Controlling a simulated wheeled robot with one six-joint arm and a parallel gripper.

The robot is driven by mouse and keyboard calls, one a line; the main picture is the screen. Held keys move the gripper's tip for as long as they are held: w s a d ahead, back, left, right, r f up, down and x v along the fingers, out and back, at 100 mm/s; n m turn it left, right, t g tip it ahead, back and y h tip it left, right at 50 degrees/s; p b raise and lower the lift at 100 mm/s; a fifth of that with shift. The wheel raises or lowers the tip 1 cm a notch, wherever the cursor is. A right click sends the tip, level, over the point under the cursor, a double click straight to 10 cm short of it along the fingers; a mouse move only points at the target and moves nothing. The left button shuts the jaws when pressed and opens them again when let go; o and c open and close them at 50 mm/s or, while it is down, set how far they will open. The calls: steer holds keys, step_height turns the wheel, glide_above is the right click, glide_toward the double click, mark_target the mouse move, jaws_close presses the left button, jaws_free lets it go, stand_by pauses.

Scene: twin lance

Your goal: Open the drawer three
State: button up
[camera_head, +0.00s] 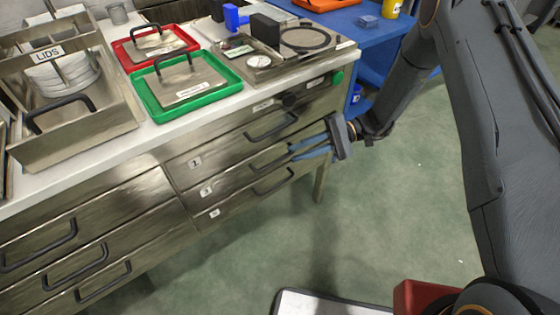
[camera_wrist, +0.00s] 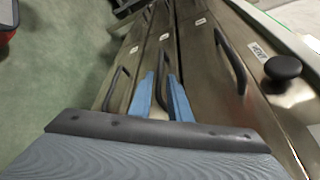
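A metal cabinet has a right-hand column of drawers with black bar handles, all shut. The top drawer (camera_head: 222,146) is labelled 1. The middle drawer (camera_head: 235,174) has a small label that looks like 3, and its handle (camera_wrist: 162,62) shows in the wrist view. The lowest drawer (camera_head: 240,197) has a label too small to read surely. My gripper (camera_head: 296,153) is at the right end of the middle drawer. In the wrist view its blue fingers (camera_wrist: 162,82) are apart, one on each side of the middle handle. I cannot tell whether they touch it.
The white countertop (camera_head: 75,178) holds a green tray (camera_head: 150,108), a red tray (camera_head: 122,58) and a metal bin marked LIDS (camera_head: 75,150). A blue table (camera_head: 350,35) stands behind. Green floor (camera_head: 400,210) is clear at right.

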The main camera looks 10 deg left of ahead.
mark_target(284, 158)
steer(key=x, duration=0.6)
steer(key=shift+s+a+f, duration=0.1)
steer(key=shift+s+a, duration=0.1)
steer(key=shift+s, duration=0.05)
jaws_close()
